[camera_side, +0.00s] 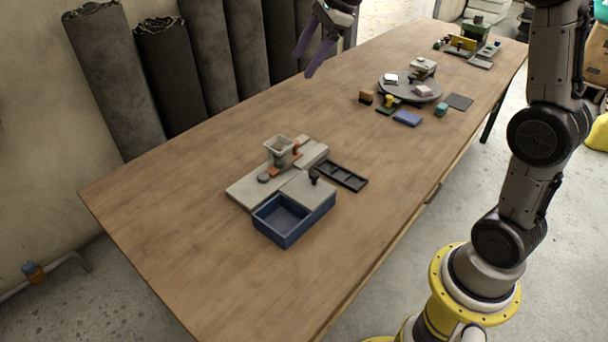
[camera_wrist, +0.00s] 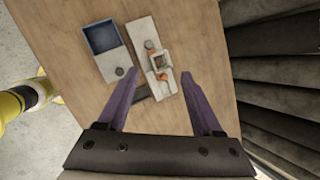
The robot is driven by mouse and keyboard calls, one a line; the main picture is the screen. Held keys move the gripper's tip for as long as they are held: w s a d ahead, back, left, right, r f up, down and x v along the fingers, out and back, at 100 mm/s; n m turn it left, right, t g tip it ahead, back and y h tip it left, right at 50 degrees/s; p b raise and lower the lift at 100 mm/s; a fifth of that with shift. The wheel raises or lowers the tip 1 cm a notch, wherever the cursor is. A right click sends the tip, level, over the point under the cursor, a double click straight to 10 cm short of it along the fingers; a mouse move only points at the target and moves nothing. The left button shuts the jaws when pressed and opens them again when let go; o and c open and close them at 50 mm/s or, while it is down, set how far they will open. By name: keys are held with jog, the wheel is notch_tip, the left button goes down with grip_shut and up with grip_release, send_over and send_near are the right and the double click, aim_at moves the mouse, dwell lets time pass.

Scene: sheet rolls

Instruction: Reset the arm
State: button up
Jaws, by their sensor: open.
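My gripper (camera_side: 308,54) is at the top of the side view, raised high above the far long edge of the wooden table (camera_side: 190,200). Its purple fingers are spread apart with nothing between them. In the wrist view my gripper (camera_wrist: 164,88) points down toward the table, fingers open and empty. Beyond the fingertips in that view are a blue open box (camera_wrist: 101,38) and a pale board (camera_wrist: 142,42) with a small hopper-like part (camera_wrist: 160,62). My gripper touches none of them.
On the table are a black slotted tray (camera_side: 342,176), a round grey turntable (camera_side: 425,92) with small items, a blue block (camera_side: 407,118) and a teal cylinder (camera_side: 441,110). Dark sheet rolls (camera_side: 170,75) stand behind the table. The table's near left part is bare.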

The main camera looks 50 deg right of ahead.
jog(key=s+a+r+n, duration=0.2)
jog(key=s+a+n, duration=0.1)
jog(key=s, duration=0.3)
jog(key=s+a+r+n, duration=0.2)
jog(key=s, duration=0.3)
jog(key=s+f+n+h, duration=0.1)
jog(key=s+f+n, duration=0.4)
jog(key=s+n, duration=0.3)
jog(key=s+f+n+h, duration=0.1)
jog(key=s+f+n, duration=0.5)
jog(key=s+n, duration=0.3)
jog(key=shift+s+a+n+t, duration=0.15)
jog(key=shift+s+n+t, duration=0.15)
jog(key=shift+s, duration=0.75)
